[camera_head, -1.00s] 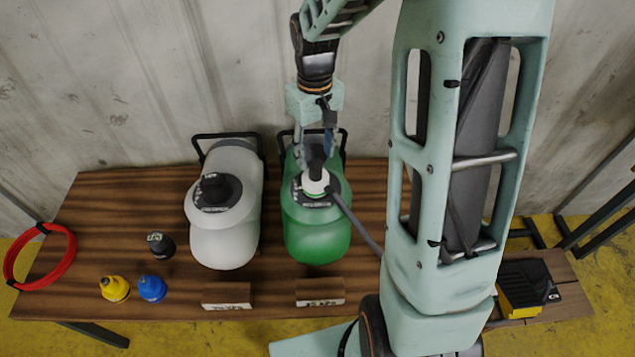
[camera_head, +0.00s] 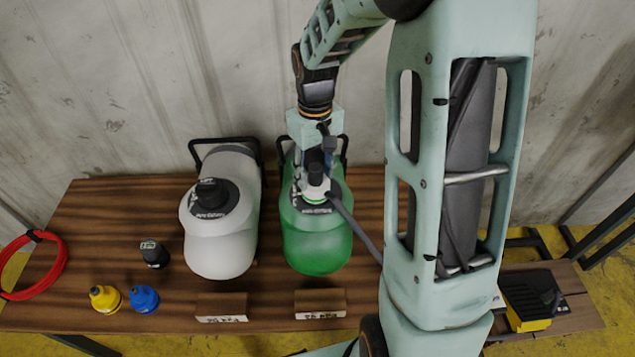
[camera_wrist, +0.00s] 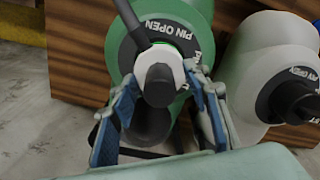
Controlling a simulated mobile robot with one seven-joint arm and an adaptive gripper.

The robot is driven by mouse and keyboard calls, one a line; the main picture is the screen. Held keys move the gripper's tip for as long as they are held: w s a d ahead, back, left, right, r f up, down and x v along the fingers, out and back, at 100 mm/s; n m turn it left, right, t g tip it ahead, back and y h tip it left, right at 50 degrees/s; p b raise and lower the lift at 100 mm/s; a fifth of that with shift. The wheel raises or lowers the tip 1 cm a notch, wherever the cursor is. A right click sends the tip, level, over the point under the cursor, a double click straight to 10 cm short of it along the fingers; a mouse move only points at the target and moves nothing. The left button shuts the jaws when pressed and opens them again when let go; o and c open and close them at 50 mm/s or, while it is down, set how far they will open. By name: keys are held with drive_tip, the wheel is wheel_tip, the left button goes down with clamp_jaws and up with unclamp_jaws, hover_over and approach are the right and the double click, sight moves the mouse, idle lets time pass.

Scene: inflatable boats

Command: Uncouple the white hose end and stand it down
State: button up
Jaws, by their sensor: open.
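The white hose end (camera_head: 314,190) with a dark grip on top sits upright on the valve of the green inflatable (camera_head: 316,246). A grey hose (camera_head: 354,226) leads from it down and right behind my arm. My gripper (camera_head: 317,165) is above the valve, pointing down. In the wrist view, the open blue-padded fingers of my gripper (camera_wrist: 164,88) stand on either side of the dark grip, and the white collar of the hose end (camera_wrist: 172,66) shows beyond it. I cannot tell whether the fingers touch it.
A white inflatable (camera_head: 222,247) with a dark-capped valve stands close on the left. Black (camera_head: 154,254), yellow (camera_head: 105,298) and blue (camera_head: 144,298) fittings, a red coil (camera_head: 58,262) and two labelled wooden blocks (camera_head: 320,303) are on the wooden table (camera_head: 110,220). A yellow-black pump (camera_head: 527,298) is at right.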

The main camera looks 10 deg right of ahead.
drive_tip(key=shift+c, duration=0.5)
clamp_jaws()
drive_tip(key=shift+r+n+p, duration=0.15)
drive_tip(key=shift+n+p, duration=0.4)
drive_tip(key=shift+n, duration=1.45)
drive_tip(key=shift+n+p, duration=0.8)
drive_tip(key=shift+n, duration=0.1)
drive_tip(key=shift+n+p, duration=0.35)
drive_tip(key=shift+n, duration=0.85)
